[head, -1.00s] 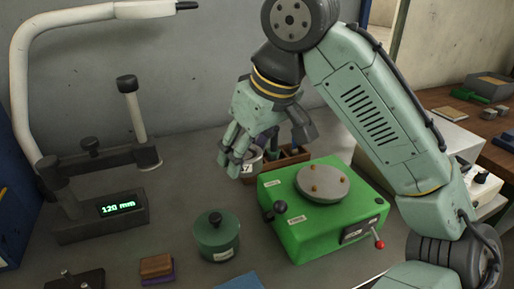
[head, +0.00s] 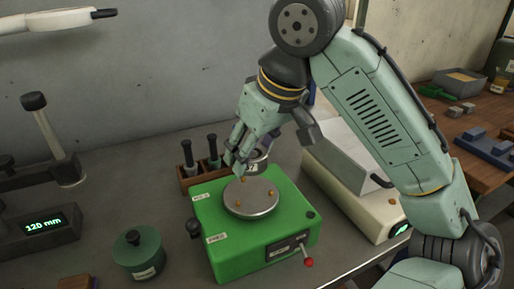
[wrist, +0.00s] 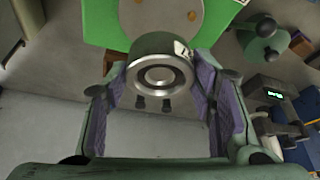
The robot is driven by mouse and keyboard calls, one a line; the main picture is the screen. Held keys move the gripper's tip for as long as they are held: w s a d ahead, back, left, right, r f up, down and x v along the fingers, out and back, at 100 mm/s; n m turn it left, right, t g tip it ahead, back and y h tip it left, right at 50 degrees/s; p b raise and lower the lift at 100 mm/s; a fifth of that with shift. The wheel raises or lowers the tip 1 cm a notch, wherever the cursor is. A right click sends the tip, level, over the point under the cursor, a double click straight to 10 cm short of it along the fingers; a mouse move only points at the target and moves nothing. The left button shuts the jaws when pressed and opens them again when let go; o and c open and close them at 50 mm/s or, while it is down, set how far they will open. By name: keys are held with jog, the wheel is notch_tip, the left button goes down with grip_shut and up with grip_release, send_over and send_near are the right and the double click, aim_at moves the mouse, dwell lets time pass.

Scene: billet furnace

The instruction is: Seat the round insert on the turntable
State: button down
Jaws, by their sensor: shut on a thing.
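The round insert (head: 259,166) is a grey metal ring with a white label on its side. My gripper (head: 246,158) is shut on it and holds it at the back edge of the turntable. In the wrist view the insert (wrist: 163,76) shows its shiny rim and dark central hole between the finger pads. The turntable (head: 250,205) is a grey disc with small brass pins on top of a green box (head: 225,250). My fingers partly hide the insert in the head view. I cannot tell how high it is above the disc.
A brown rack (head: 190,182) with two black-handled tools stands close behind the box. A dark green lidded pot (head: 142,258) and a gauge reading 120 mm (head: 45,228) are at left. A cream device (head: 345,205) stands close at right. A red-knobbed lever (head: 307,259) sticks out in front.

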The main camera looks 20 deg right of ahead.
jog(key=shift+f+b, duration=2.55)
jog(key=shift+f, duration=0.25)
jog(key=shift+a+p, duration=0.1)
jog(key=shift+p, duration=0.35)
jog(key=shift+f, duration=0.35)
jog(key=shift+r, duration=0.2)
jog(key=shift+r+p, duration=0.3)
jog(key=shift+r, duration=0.05)
jog(key=shift+r+p, duration=0.25)
jog(key=shift+p, duration=0.05)
jog(key=shift+f, duration=0.85)
dwell(1.0)
jog(key=shift+r+p, duration=0.85)
jog(key=shift+p, duration=0.1)
dwell(0.8)
